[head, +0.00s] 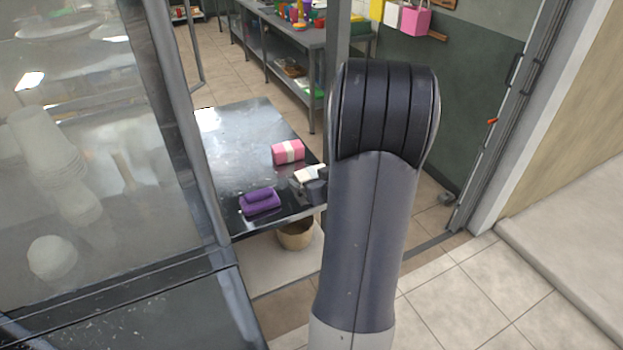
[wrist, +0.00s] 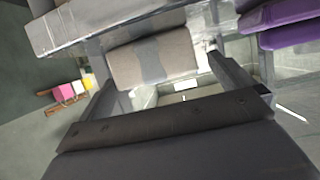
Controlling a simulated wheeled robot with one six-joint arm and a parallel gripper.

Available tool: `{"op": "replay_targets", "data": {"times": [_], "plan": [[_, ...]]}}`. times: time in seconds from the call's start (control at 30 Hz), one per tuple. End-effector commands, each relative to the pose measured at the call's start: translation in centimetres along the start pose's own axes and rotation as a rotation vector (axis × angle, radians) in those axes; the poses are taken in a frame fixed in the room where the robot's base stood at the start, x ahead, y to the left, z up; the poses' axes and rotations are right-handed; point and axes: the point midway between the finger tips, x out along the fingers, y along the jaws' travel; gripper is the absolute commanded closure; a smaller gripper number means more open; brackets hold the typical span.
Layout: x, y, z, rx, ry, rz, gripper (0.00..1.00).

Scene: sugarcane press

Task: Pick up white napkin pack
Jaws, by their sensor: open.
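The white napkin pack (head: 308,175) lies near the right edge of the dark metal table (head: 245,140) in the head view, partly hidden by my gripper (head: 315,190). In the wrist view a pale pack with a grey band (wrist: 178,55), apparently this one, sits at the fingertips. My gripper (wrist: 153,50) is open, with one finger on each side of the pack. I cannot tell whether either finger touches it. My arm hides much of the gripper in the head view.
A pink pack with a white band (head: 289,152) lies just behind the white one. A purple pack (head: 260,201) lies in front and to the left, and shows in the wrist view (wrist: 285,22). A basket (head: 296,236) stands below. A glass case (head: 90,130) is at left.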

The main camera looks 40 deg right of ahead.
Motion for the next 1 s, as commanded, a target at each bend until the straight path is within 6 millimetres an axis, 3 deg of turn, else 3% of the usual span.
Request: {"op": "replay_targets", "data": {"times": [0.33, 0.67, 1.0], "plan": [[4.1, 0.3, 0.2, 0.001, -0.001, -0.002, 0.0], [4.7, 0.4, 0.2, 0.0, 0.0, 0.0, 0.0], [4.7, 0.4, 0.2, 0.0, 0.0, 0.0, 0.27]]}}
